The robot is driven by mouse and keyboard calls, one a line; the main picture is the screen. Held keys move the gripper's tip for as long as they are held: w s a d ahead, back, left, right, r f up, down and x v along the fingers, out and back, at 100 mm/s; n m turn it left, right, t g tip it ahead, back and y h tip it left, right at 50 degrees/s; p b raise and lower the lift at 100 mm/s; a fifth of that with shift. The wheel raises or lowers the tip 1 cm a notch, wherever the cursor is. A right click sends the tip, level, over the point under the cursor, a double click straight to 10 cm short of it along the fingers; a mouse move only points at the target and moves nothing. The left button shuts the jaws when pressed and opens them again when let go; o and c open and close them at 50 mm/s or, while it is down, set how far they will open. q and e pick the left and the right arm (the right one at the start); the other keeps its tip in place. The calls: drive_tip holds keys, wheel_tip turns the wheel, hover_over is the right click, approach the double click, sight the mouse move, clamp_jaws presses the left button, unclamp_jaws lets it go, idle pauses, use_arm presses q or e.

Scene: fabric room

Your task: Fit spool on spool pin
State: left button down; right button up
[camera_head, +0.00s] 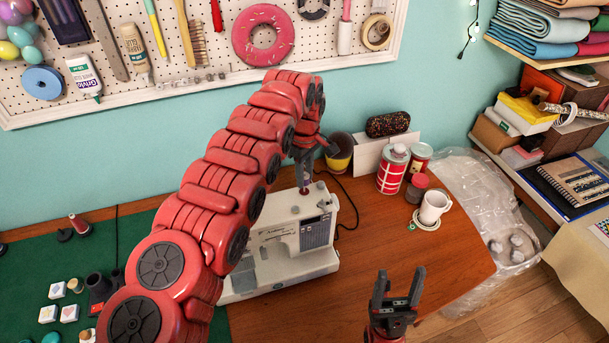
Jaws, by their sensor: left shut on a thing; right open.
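A white sewing machine (285,243) stands on the wooden table, partly hidden behind my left arm. My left gripper (303,172) points down over the top of the machine. It is shut on a small dark red spool (304,188), which is at the machine's top. The spool pin cannot be made out, and I cannot tell whether the spool is around it or above it. My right gripper (397,288) is open and empty, in front of the machine to the right.
Another red spool (80,224) stands on the green mat (25,270) at left. A red-and-white can (393,169), a white mug (434,206) and a yellow-and-black pot (341,152) stand right of the machine. The table front right is clear.

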use_arm(q)
drive_tip(key=shift+b, duration=0.45)
idle(0.4)
drive_tip(key=shift+f+b, duration=0.65)
drive_tip(key=shift+f, duration=0.8)
idle(0.5)
drive_tip(key=c, duration=0.5)
unclamp_jaws()
